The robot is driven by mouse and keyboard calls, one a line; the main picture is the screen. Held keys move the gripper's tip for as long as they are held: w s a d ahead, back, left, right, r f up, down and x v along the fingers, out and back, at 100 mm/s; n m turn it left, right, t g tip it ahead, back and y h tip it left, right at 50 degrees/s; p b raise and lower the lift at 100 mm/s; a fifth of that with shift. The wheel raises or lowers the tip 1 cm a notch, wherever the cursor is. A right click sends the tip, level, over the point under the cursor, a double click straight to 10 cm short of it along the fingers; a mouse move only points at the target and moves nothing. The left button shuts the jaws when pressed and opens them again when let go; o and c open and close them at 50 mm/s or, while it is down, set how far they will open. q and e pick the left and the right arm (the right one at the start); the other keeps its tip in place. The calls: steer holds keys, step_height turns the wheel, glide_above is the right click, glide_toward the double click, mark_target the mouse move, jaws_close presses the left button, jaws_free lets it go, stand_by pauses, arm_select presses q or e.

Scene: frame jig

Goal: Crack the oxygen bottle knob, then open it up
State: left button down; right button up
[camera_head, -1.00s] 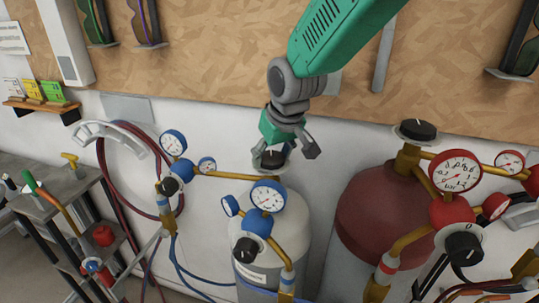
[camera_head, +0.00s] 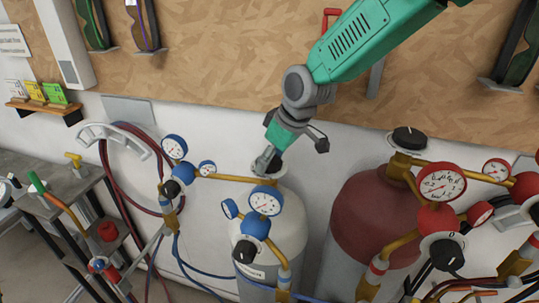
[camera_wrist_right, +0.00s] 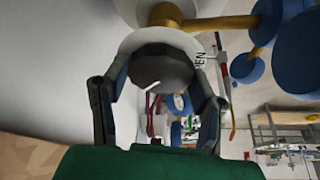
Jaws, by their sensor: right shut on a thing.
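The oxygen bottle (camera_head: 285,225) is the pale grey-white cylinder with blue gauges, in the middle of the head view. Its dark valve knob (camera_head: 268,166) is on top, partly hidden by my right gripper (camera_head: 280,158). In the right wrist view the round black knob (camera_wrist_right: 160,68) with a white mark sits between the two fingers of my right gripper (camera_wrist_right: 160,95), one on each side. A pale ring with the letters "EN" surrounds the knob. My right gripper is shut on the knob. My left gripper is not in view.
A red bottle (camera_head: 375,215) with its own black knob (camera_head: 409,138) and red gauges stands to the right. Blue gauges (camera_head: 267,201) and brass pipes crowd the front of the pale bottle. Hoses (camera_head: 107,175) hang on the wall at left, beside a metal cart (camera_head: 68,178).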

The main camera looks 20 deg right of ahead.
stand_by(0.3)
steer(key=o, duration=1.2)
steer(key=shift+c, duration=0.2)
steer(key=v, duration=1.1)
steer(key=shift+d+r, duration=0.3)
steer(key=shift+r, duration=0.05)
